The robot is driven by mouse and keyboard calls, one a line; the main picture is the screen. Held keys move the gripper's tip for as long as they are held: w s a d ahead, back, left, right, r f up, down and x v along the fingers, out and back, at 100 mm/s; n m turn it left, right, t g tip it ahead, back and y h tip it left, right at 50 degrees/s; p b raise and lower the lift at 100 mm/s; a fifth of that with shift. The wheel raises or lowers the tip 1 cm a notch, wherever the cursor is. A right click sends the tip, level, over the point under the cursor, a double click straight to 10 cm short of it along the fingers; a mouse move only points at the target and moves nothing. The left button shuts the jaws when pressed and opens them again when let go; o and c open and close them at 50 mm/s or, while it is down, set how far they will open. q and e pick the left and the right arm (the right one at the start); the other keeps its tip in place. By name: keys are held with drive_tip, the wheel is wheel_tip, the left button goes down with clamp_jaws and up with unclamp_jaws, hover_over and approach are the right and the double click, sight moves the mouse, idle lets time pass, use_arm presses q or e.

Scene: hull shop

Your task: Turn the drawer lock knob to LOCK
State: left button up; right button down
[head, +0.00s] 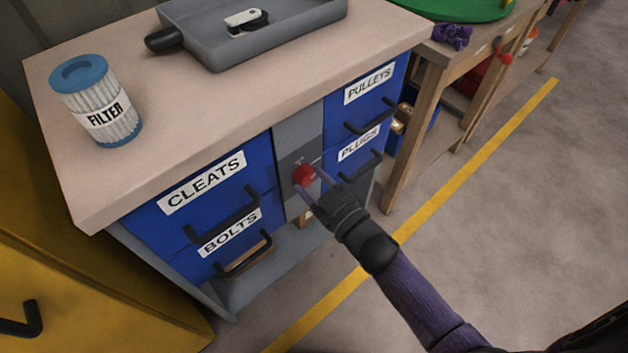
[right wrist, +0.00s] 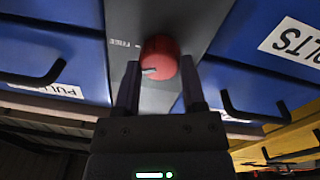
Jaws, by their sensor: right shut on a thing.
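The red lock knob (head: 303,174) sits on the grey panel (head: 297,135) between the two columns of blue drawers. In the right wrist view the knob (right wrist: 158,58) shows a white pointer mark on its lower left side. A small label reading FREE (right wrist: 119,43) is on the panel to its left; I cannot make out a LOCK label. My right gripper (head: 309,181) is shut on the knob, with one finger on each side of it; it also shows in the right wrist view (right wrist: 160,88). My left gripper is in neither view.
The drawers are labelled CLEATS (head: 203,182), BOLTS (head: 229,232), PULLEYS (head: 369,86) and PLUGS (head: 358,145), with protruding black handles. A filter (head: 97,103) and a grey tray (head: 285,42) stand on top. A yellow cabinet (head: 70,260) is at left; the floor at right is clear.

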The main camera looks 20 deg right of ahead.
drive_tip(key=n, duration=0.5)
drive_tip(key=shift+n, duration=0.4)
drive_tip(key=n, duration=0.6)
drive_tip(key=shift+f+y, duration=0.1)
drive_tip(key=shift+y, duration=0.3)
drive_tip(key=shift+n, duration=0.3)
drive_tip(key=shift+c, duration=0.8)
unclamp_jaws()
drive_tip(key=p+v, duration=0.2)
drive_tip(key=v, duration=0.8)
drive_tip(key=shift+p, duration=0.4)
